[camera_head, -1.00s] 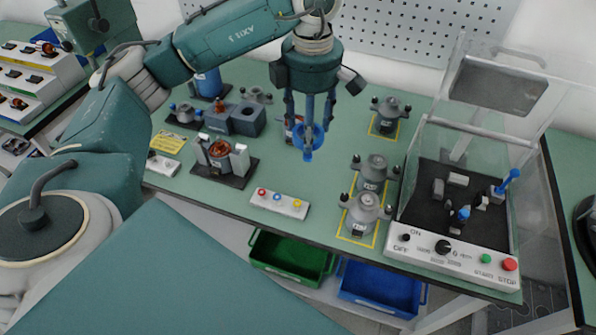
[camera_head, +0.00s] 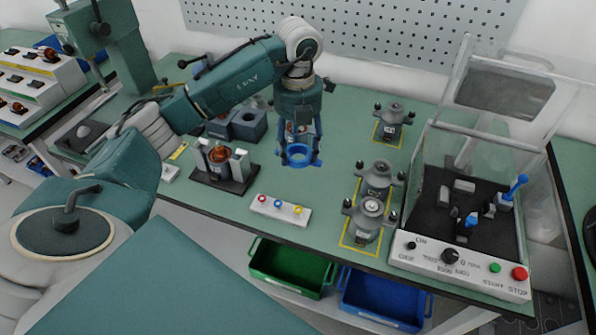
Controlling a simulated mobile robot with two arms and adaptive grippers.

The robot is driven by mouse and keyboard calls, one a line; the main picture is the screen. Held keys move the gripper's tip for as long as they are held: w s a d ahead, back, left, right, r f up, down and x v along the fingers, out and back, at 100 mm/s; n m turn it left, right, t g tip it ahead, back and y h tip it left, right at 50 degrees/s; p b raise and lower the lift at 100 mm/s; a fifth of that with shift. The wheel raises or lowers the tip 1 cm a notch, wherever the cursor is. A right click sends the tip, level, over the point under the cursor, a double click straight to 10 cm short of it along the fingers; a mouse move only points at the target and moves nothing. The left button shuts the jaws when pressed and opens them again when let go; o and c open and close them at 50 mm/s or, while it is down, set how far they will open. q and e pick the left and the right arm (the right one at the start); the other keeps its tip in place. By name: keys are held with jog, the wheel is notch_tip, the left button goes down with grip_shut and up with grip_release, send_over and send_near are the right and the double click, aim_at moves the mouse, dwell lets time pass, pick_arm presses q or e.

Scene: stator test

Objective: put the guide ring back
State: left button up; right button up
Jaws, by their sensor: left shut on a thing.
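The blue guide ring (camera_head: 298,163) is held between the fingers of my left gripper (camera_head: 299,156), which points down over the middle of the green table. The ring is close to the table top; I cannot tell whether it touches. A stator with copper windings (camera_head: 219,154) stands in a dark fixture with light side blocks, left of the gripper and apart from it. My right gripper is not in view.
A white block with coloured buttons (camera_head: 280,209) lies in front of the gripper. Grey motor housings (camera_head: 367,212) stand on yellow-outlined spots to the right. A clear-covered test station (camera_head: 460,262) stands at the right. Green (camera_head: 290,268) and blue (camera_head: 384,295) bins sit below the edge.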

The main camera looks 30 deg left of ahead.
aim_at(298, 181)
pick_arm(q)
notch_tip(298, 181, down, 8)
jog(key=shift+s+r+p, duration=0.1)
jog(key=shift+r+p, duration=0.1)
jog(key=shift+p, duration=0.35)
jog(key=shift+f, duration=0.4)
jog(key=shift+f, duration=0.2)
jog(key=o, duration=1)
jog(key=shift+o, duration=0.2)
jog(key=shift+r, duration=0.1)
